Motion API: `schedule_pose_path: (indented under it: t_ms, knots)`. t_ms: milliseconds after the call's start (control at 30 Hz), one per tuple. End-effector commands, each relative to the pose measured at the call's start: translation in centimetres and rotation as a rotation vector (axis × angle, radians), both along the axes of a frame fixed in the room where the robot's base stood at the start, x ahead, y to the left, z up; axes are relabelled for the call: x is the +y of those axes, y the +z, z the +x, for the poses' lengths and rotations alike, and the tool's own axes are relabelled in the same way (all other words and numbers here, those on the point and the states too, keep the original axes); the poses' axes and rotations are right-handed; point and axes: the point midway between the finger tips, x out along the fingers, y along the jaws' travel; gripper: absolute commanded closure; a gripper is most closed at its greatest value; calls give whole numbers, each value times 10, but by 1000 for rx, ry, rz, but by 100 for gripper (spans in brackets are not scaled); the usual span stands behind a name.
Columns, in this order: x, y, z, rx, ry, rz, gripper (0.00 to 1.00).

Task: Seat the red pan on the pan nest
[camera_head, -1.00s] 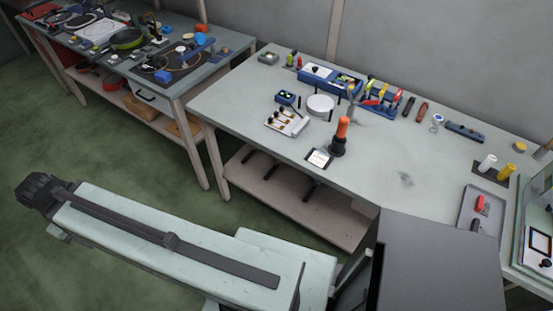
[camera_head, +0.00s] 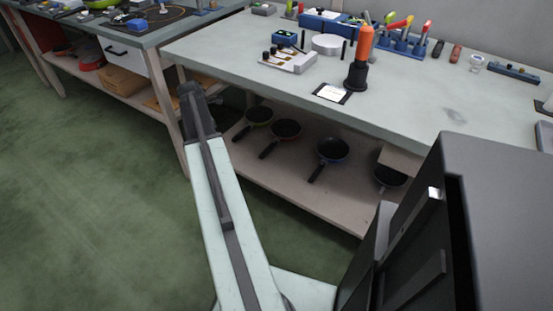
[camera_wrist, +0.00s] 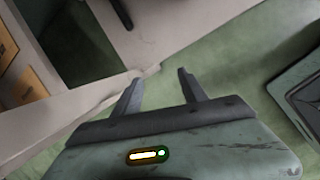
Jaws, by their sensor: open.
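A pan with a reddish rim, the red pan (camera_head: 286,129), sits on the lower shelf under the workbench in the head view. Its dark handle points toward the lower left. My gripper (camera_wrist: 158,84) is open and empty in the wrist view, with its two fingers spread. In the head view the end of my arm is left of the pans, apart from them, in front of the bench leg; the fingers are hard to make out there. I cannot pick out the pan nest in these frames.
A green-rimmed pan (camera_head: 259,115), a blue pan (camera_head: 332,149) and a partly hidden dark pan (camera_head: 388,177) share the lower shelf (camera_head: 312,192). The workbench top (camera_head: 420,105) overhangs them. A second table (camera_head: 150,38) stands left. The green floor is clear at left.

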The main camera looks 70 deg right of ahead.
Motion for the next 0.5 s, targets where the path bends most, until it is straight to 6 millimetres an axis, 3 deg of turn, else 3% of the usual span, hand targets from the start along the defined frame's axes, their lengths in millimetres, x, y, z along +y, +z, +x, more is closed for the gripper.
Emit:
schedule_pose_path:
  t_ms: [33, 100, 200, 333, 500]
  knots:
    - [-42, -52, -29, 32, 40, -16, 50]
    - [-86, -78, -69, 83, 119, -38, 50]
    - [-131, -104, -119, 147, 208, -55, 50]
    - [-162, -119, -159, 200, 279, -64, 50]
    - [-169, -117, -172, 218, 306, -66, 50]
